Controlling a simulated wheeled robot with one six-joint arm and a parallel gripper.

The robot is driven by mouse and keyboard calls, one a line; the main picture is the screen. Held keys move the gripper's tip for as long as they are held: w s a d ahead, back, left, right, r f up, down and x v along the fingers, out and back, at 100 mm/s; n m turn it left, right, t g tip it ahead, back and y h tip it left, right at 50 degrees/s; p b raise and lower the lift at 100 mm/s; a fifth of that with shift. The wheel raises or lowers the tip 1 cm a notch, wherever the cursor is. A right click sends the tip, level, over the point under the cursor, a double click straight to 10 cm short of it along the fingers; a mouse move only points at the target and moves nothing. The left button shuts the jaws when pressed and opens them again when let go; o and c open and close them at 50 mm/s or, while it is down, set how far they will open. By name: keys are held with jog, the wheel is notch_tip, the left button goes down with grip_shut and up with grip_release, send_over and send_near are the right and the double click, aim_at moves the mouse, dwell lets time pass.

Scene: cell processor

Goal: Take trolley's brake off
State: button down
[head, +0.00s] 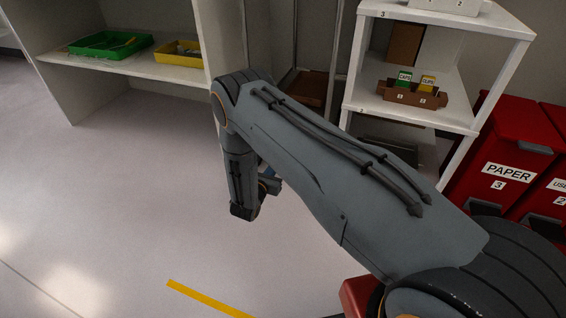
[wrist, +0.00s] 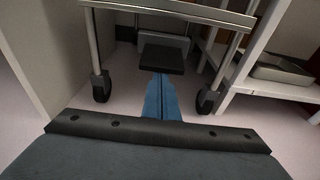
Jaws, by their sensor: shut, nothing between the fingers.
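The trolley (wrist: 170,7) shows in the wrist view as a metal frame with a dark caster at the left (wrist: 101,87) and another at the right (wrist: 208,99). A black flat pedal (wrist: 162,59) on a grey bracket sits low between the casters; it looks like the brake. My gripper (wrist: 160,77) has blue fingers, shut together and empty, pointing at the pedal's near edge. The tips overlap that edge in the picture; I cannot tell whether they touch. In the head view my arm hides most of the gripper and the pedal.
A white shelf unit (head: 481,111) with a brown card box (head: 408,94) stands right of the trolley. A shelf at the left holds a green tray (head: 111,45) and a yellow tray (head: 180,54). Red bins (head: 505,150) stand far right. The floor at left is clear.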

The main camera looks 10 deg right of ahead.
jog(key=shift+s+a+r+g+p, duration=0.15)
jog(key=shift+r+g+p, duration=0.15)
jog(key=shift+r+p, duration=0.6)
